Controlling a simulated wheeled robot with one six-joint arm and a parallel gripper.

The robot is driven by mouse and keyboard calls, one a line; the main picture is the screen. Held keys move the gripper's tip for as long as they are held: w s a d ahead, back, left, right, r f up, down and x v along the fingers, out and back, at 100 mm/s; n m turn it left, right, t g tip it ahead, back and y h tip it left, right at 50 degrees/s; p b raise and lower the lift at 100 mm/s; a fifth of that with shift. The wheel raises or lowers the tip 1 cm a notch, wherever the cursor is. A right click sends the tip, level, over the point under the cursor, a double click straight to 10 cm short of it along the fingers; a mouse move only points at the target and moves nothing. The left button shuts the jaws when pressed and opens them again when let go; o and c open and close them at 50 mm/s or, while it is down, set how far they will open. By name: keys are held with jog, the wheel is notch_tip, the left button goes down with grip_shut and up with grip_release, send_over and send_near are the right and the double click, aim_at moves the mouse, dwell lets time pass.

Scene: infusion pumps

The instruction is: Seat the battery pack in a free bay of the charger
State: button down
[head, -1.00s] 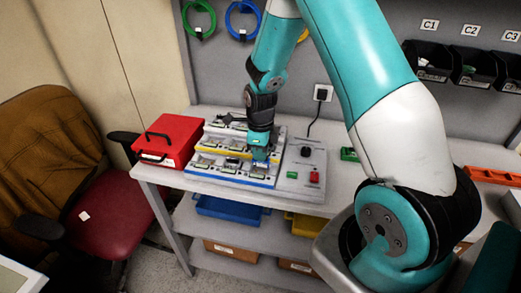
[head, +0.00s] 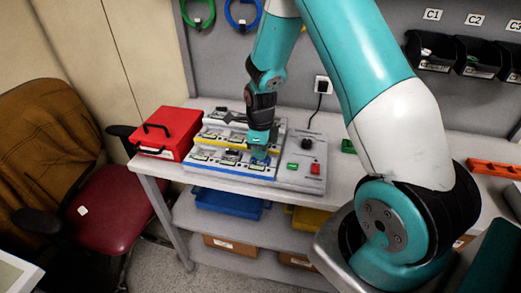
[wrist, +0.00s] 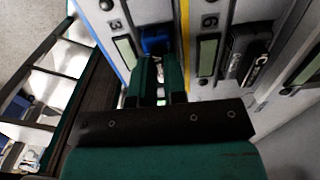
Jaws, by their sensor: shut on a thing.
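The charger (head: 228,183) is a grey stepped unit on the bench with rows of bays, a blue strip along its front row and a yellow strip above. My gripper (head: 260,152) is pointing down at the right end of the front row. It is shut on the blue battery pack (wrist: 156,42), of which only a small part shows beyond the fingers (wrist: 160,78) in the wrist view. The pack is at the bay marked 3; the fingers hide whether it is fully in. A dark pack (wrist: 243,48) sits in the row beyond the yellow strip, near the mark 6.
A red case (head: 170,130) stands close left of the charger. A control panel (head: 302,160) with green and red buttons adjoins its right side. Blue (head: 230,204) and yellow (head: 310,220) bins sit on the shelf below.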

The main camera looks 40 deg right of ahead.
jog(key=shift+f, duration=0.25)
jog(key=c, duration=1.1)
grip_release()
jog(key=shift+w+r, duration=0.1)
jog(key=shift+r, duration=0.05)
notch_tip(320, 180, up, 17)
jog(key=b, duration=0.2)
jog(key=shift+b, duration=0.4)
jog(key=shift+a, duration=0.1)
